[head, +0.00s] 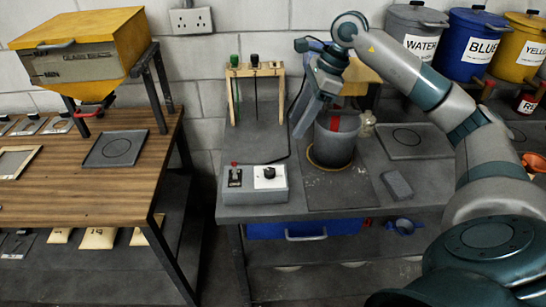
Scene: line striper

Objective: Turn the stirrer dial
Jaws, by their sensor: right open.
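The grey control box (252,187) sits at the front left of the grey bench. On its top are a black dial (269,173) on a white plate and, to its left, a black switch (235,176) with a red tip. My right gripper (303,130) hangs above the bench, behind and to the right of the box, apart from the dial. It is open, though the gap between its fingers is hard to see. A grey pot (335,143) with something red at its top stands just right of the gripper, partly hidden by it. My left gripper is out of view.
A wooden rack (233,95) with green- and black-topped rods stands behind the box. A dark cable runs from the box. A small grey block (397,185) lies right of the pot. Labelled buckets (413,40) stand at the back right. A wooden table (80,180) is at left.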

